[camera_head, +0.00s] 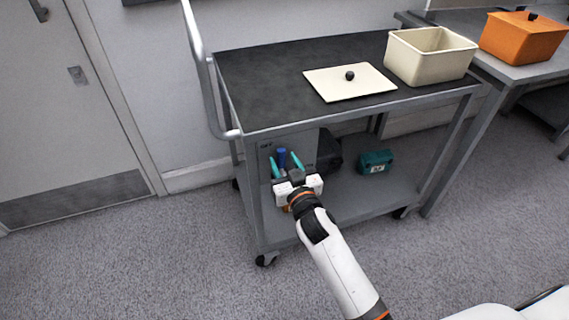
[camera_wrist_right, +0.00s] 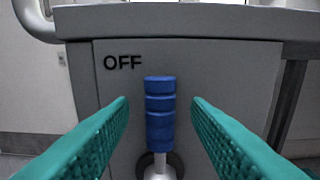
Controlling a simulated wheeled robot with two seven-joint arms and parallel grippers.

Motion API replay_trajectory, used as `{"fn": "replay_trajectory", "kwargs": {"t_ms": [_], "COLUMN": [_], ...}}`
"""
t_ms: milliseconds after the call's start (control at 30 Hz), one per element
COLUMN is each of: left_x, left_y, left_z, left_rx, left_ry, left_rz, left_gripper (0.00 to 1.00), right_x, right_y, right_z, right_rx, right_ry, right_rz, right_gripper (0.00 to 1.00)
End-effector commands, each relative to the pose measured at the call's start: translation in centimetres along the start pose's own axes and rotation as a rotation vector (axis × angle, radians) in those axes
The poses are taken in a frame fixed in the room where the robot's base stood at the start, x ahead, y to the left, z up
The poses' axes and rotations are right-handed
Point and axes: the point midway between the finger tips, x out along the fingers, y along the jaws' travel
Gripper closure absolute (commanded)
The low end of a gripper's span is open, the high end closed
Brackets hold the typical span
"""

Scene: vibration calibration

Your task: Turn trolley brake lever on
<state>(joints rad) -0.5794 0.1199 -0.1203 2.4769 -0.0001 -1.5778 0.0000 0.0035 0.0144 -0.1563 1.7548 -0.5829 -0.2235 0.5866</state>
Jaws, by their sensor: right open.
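The trolley (camera_head: 262,120) is a grey metal cart with a dark top and a lower shelf. Its brake lever (camera_wrist_right: 160,115) has a blue ribbed grip on a pale metal stem, standing upright on a grey panel (camera_wrist_right: 215,75). The lever's blue tip also shows in the head view (camera_head: 282,156). The word OFF (camera_wrist_right: 122,62) is printed on the panel, up and to the left of the lever. My right gripper (camera_head: 286,163) is open, with its teal fingers on either side of the blue grip and a gap on both sides. My left gripper is not in view.
A cream lid (camera_head: 325,84) with a black knob and a cream bin (camera_head: 425,68) are on the trolley top. A teal box (camera_head: 376,161) sits on the lower shelf. An orange box (camera_head: 520,42) is on the table at right. The floor at left is clear.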

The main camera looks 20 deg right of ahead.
Motion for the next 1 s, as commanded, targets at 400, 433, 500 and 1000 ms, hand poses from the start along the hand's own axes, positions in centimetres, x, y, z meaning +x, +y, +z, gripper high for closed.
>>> {"fn": "replay_trajectory", "kwargs": {"t_ms": [400,433,500,1000], "left_x": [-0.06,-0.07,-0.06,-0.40], "left_y": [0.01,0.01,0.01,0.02], "left_z": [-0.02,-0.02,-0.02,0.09], "left_rx": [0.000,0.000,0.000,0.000], "left_ry": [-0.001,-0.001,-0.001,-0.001], "left_rz": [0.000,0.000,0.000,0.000], "left_gripper": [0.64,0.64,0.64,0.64], "right_x": [0.47,0.47,0.46,0.44], "right_y": [-0.01,-0.01,0.00,-0.22], "right_z": [0.02,0.02,0.02,0.11], "right_rx": [0.000,0.000,0.000,0.029], "right_ry": [0.000,0.000,0.000,0.000], "right_rz": [0.000,0.000,0.000,0.001], "right_gripper": [0.66,0.71,0.83,1.00]}}
